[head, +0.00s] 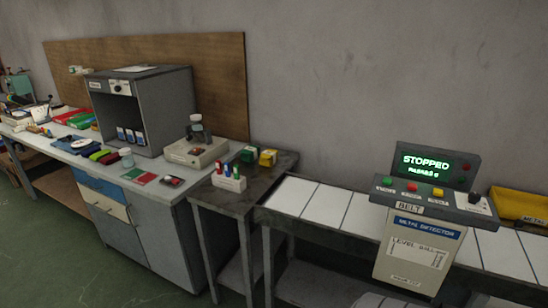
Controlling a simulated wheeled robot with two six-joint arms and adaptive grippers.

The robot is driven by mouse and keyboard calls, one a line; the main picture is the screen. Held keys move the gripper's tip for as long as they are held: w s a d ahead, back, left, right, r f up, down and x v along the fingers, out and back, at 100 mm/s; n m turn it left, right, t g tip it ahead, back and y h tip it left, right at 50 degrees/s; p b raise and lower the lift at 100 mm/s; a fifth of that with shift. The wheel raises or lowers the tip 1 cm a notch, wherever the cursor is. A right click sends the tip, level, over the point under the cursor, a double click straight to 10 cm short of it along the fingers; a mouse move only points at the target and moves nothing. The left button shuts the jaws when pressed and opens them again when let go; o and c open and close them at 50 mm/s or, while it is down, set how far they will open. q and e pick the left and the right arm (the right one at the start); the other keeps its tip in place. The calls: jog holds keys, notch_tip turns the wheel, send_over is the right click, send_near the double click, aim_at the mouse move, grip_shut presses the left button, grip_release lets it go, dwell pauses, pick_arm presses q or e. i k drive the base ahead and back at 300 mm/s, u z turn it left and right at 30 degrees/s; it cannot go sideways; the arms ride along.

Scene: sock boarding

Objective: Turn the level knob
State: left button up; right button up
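The metal detector (416,254) stands over the belt at the right, with a sloped control panel (455,206) on top. A dark knob (475,198) sits at the panel's right end, on a white label; it looks like the level knob, but its pointer direction is too small to read. Green (387,181), red (411,187) and yellow (438,192) buttons are in a row to its left. The display (426,164) above reads "STOPPED" in green, with a smaller line below. Neither of my grippers is in view.
The belt (320,205) with white slats runs under the detector. A yellow bin (520,204) is right of the panel. A dark side table (258,183) holds a marker rack (229,182). A grey cabinet (165,108) with another dark knob (118,87) stands on the left bench.

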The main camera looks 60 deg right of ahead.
aim_at(474, 198)
jog(key=z, duration=3.5)
jog(key=k, duration=0.6)
jog(key=z, duration=0.85)
jog(key=i, duration=0.75)
